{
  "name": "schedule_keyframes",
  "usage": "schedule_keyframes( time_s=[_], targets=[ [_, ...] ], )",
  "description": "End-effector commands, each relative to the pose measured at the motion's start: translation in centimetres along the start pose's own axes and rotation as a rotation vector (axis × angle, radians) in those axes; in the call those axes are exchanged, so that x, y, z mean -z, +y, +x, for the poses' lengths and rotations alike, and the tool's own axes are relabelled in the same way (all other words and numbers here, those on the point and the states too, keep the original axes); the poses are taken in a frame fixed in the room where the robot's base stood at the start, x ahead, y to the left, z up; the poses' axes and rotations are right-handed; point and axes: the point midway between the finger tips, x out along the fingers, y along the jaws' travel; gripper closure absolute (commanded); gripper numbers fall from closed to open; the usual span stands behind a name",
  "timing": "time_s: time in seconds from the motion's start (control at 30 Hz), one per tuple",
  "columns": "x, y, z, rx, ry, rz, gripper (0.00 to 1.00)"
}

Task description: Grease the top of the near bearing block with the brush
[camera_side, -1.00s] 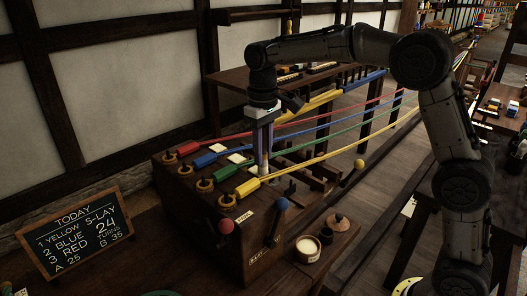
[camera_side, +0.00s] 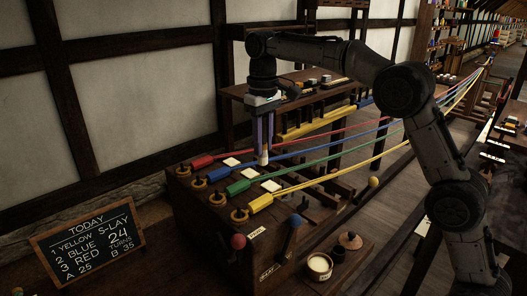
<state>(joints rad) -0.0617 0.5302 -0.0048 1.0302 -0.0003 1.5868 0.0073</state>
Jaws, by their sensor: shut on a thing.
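My gripper (camera_side: 264,140) points straight down above the strands, behind the row of hooks on the wooden headstock. It is shut on a slim upright thing with a pale lower end, which I take to be the brush (camera_side: 263,158). This end shows close to the blue strand; I cannot tell if it touches anything. A round tub with pale contents, likely the grease (camera_side: 319,264), stands open at the front right of the headstock. I cannot make out for certain which part is the near bearing block; strands and arm cover much of that area.
Red, blue, green and yellow strands (camera_side: 330,173) run from the hooks back to the right. Red (camera_side: 238,241) and blue (camera_side: 295,221) lever knobs stand at the headstock front. A lidded pot (camera_side: 350,241) sits beside the tub. A chalkboard (camera_side: 88,241) leans at left.

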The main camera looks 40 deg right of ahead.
Motion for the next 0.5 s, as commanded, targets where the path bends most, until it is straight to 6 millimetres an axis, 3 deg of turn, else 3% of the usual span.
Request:
schedule_keyframes(
  time_s=[0.23, 0.5],
  targets=[
    [0.1, 0.0, -2.3, 0.0, 0.003, 0.0, 1.0],
    [0.0, 0.0, -3.1, 0.0, 0.001, 0.0, 1.0]
  ],
)
